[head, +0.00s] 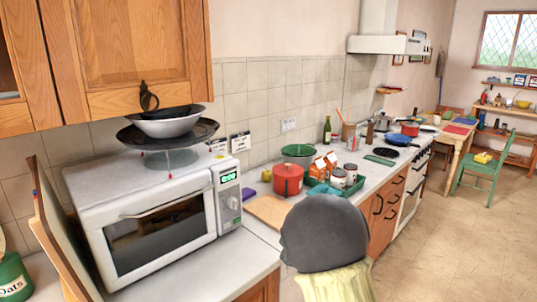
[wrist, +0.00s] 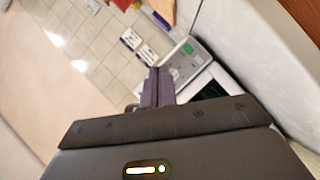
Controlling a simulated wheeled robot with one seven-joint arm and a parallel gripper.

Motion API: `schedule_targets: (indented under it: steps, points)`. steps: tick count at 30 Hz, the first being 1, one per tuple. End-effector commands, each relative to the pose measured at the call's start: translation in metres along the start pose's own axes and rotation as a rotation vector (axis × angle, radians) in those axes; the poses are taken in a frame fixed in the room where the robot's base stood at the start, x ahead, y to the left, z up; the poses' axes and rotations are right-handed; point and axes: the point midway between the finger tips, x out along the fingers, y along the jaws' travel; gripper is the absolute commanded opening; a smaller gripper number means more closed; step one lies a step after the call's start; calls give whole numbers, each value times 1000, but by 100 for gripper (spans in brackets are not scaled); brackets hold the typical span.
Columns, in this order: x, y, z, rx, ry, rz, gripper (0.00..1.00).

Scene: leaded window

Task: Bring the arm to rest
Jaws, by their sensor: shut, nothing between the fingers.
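My gripper (wrist: 154,78) shows in the wrist view, its dark fingers close together with nothing between them. The fingers extend from its wide dark grey body towards the tiled wall and the microwave's control panel (wrist: 186,52). I cannot tell how large the gap to the microwave is. In the head view I cannot make out the gripper's fingers. A dark rounded shape with a cream part below fills the lower middle there and hides part of the counter front and floor.
The white microwave (head: 150,232) stands on the counter, with a dark pan (head: 193,135) and bowl (head: 165,125) stacked above it. A wooden cupboard (head: 140,50) hangs overhead. A red pot (head: 288,181) and green tray (head: 322,187) are further along. Floor (head: 450,230) at right is clear.

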Motion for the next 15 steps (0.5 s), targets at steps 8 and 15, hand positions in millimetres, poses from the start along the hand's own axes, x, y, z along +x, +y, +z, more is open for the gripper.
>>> schedule_targets:
  steps: [8, 15]
  points:
    - [-97, -7, 61, 497, -400, -128, 0]
    - [-203, -44, 74, 880, -732, -245, 0]
